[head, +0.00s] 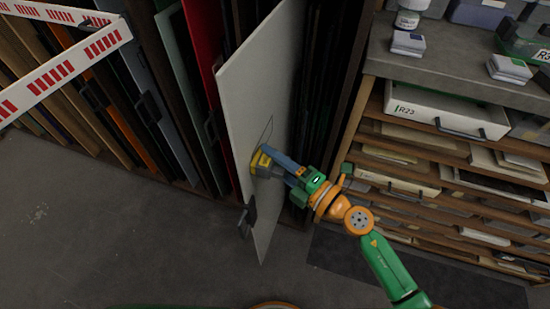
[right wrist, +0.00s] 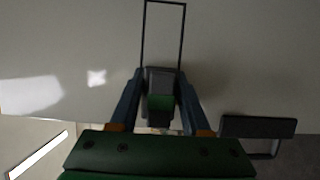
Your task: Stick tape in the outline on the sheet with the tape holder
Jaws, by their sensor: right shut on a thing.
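The sheet (head: 250,85) is a tall pale panel standing out from a rack, seen at the centre of the head view. It fills most of the right wrist view (right wrist: 240,60). The outline (head: 267,133) is a thin dark upright rectangle on its face; in the right wrist view the outline (right wrist: 184,35) stands just above the tape holder. The tape holder (head: 262,160), yellow and dark, is between the fingers of my right gripper (head: 270,163), at the outline's lower end. Whether it touches the sheet I cannot tell. My left gripper is not in view.
A dark handle (head: 247,217) juts from the sheet's lower edge. Other panels crowd the rack to the left, behind a red-and-white barrier (head: 65,69). A drawer cabinet with a grey worktop (head: 450,72) stands right. The floor (head: 110,235) at lower left is clear.

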